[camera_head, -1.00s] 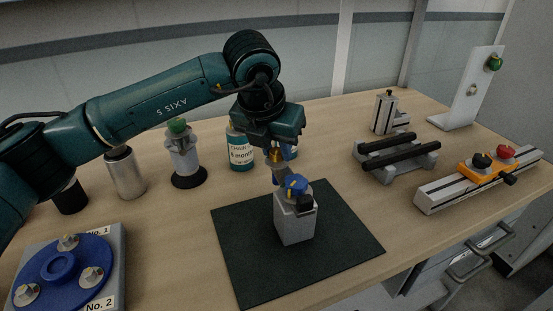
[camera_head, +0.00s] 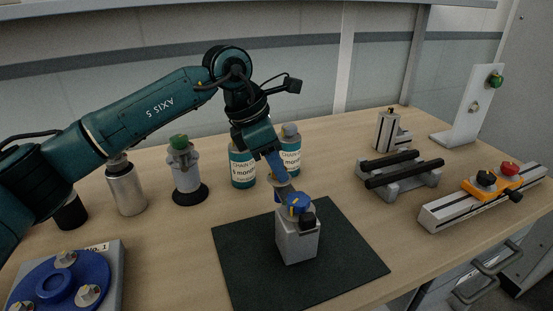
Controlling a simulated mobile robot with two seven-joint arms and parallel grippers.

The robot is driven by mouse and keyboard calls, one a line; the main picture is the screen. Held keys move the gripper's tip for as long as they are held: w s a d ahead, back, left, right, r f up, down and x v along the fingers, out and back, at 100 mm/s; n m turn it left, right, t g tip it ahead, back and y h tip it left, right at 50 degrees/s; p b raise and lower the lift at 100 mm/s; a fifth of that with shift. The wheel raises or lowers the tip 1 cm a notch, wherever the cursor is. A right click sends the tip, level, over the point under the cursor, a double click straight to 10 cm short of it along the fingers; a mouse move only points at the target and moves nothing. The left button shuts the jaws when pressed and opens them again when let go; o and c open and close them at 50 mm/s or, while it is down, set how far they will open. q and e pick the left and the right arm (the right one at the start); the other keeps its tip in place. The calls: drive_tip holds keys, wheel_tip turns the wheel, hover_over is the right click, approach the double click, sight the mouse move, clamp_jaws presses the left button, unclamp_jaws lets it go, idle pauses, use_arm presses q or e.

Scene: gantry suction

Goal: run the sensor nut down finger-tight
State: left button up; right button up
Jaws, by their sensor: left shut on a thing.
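A small grey block (camera_head: 297,245) stands on a dark mat (camera_head: 345,262). I cannot make out the sensor nut apart from this blue part. My right gripper is not in view.
Two labelled bottles (camera_head: 242,167) and a green-topped canister (camera_head: 186,168) stand behind the mat. A blue disc fixture (camera_head: 58,282) is at lower left. A black-barred cradle (camera_head: 402,174) and an orange-clamped rail (camera_head: 480,204) are at right.

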use_arm(q)
drive_tip(key=shift+w+m+g+p, duration=0.15)
drive_tip(key=shift+m+g+p, duration=0.45)
drive_tip(key=shift+m, duration=1.4)
drive_tip(key=o, duration=1)
drive_tip(key=shift+r, duration=0.1)
drive_tip(key=v, duration=1.3)
drive_tip(key=shift+w, duration=0.1)
